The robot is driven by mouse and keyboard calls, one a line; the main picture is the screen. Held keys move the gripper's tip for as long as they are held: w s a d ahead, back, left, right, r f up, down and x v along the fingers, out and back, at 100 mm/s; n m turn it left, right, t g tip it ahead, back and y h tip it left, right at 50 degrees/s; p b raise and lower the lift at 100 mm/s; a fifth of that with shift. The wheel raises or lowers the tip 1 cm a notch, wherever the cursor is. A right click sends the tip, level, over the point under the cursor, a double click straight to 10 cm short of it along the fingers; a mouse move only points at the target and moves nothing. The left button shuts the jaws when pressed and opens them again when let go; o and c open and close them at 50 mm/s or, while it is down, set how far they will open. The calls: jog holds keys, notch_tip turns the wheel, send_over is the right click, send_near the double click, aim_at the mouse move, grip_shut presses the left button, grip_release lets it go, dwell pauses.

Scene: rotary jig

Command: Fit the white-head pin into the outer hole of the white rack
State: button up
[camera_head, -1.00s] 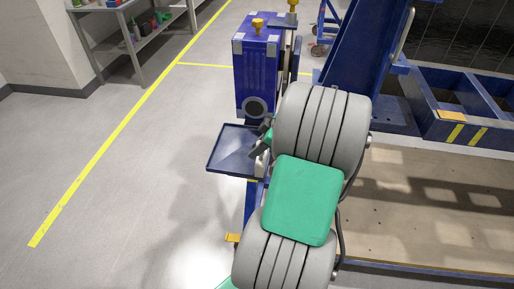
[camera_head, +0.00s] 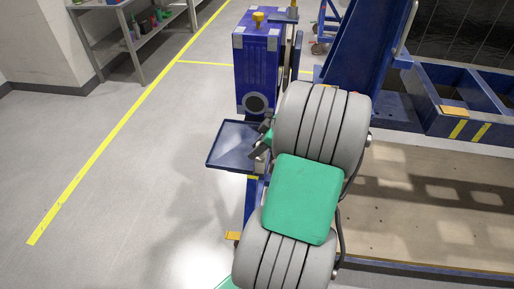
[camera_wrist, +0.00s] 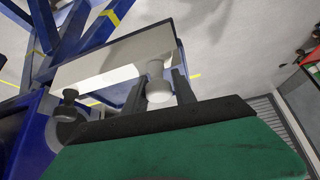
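The white-head pin (camera_wrist: 158,91) shows in the wrist view, its round white head facing the camera. My gripper (camera_wrist: 160,88) has its two dark fingers on either side of the pin and appears shut on it. In the head view my gripper (camera_head: 262,141) is mostly hidden by my arm, beside a blue tray, and the pin is not visible.
The head view shows a blue tray (camera_head: 228,150), a blue box (camera_head: 257,65) with a yellow knob, and a large blue frame (camera_head: 350,60) at right. The floor at left is clear.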

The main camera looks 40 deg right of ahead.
jog(key=shift+o, duration=1.3)
jog(key=shift+d, duration=0.2)
jog(key=v, duration=0.7)
jog(key=shift+s+r, duration=0.2)
jog(key=shift+r, duration=0.15)
jog(key=w+a+r+m+g+h+p, duration=0.1)
jog(key=w+a, duration=0.1)
jog(key=a, duration=0.8)
jog(key=w+a+r+m+g, duration=0.1)
jog(key=w+a+m, duration=0.1)
jog(key=a, duration=0.7)
jog(key=s+a+m+h+p, duration=0.1)
jog(key=s+a+m+h, duration=0.1)
jog(key=s+a, duration=0.4)
jog(key=a+m, duration=0.1)
jog(key=a, duration=0.3)
jog(key=shift+s+a+g, duration=0.15)
jog(key=shift+s+g, duration=0.15)
jog(key=shift+s, duration=0.1)
